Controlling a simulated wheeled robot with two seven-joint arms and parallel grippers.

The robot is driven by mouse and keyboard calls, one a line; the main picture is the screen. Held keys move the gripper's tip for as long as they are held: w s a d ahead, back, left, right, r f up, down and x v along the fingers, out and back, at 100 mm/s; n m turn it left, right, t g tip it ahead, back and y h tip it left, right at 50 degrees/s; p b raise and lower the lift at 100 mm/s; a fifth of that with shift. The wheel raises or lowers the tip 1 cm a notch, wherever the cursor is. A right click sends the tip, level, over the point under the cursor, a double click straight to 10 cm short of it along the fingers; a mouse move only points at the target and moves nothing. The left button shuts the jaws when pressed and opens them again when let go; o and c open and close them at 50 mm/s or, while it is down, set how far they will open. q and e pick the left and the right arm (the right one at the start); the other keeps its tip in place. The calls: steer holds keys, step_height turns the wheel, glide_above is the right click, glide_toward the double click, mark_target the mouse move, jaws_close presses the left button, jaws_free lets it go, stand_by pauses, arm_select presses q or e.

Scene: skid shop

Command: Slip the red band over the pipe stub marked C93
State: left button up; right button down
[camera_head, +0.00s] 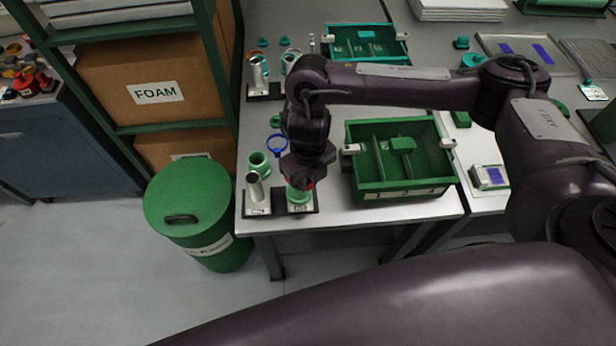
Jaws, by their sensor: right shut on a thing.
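My right gripper (302,180) points down over the front right pipe stub (298,196), a green stub on a dark base with a small label too small to read. A bit of the red band (311,184) shows at the fingertips, and the gripper is shut on it. The band is at the top of this stub; the fingers hide most of it, so I cannot tell whether it is around the stub or just above it. My left gripper is not in view.
A silver stub (256,188) stands just left, with a green ring (259,162) and a blue ring (278,146) behind. A green divided bin (405,192) stands close on the right. More stubs (258,70) stand farther back. A green drum (188,205) is left of the table.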

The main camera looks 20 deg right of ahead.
steer(key=shift+f, duration=0.4)
steer(key=shift+f+b, duration=0.15)
steer(key=shift+b, duration=0.2)
steer(key=shift+f, duration=0.3)
steer(key=shift+f+b, duration=0.25)
steer(key=shift+b, duration=0.2)
steer(key=shift+f, duration=0.25)
steer(key=shift+f, duration=0.1)
stand_by(1.4)
steer(key=shift+f+b, duration=0.65)
steer(key=shift+f, duration=0.15)
stand_by(1.5)
steer(key=shift+f, duration=0.2)
stand_by(0.3)
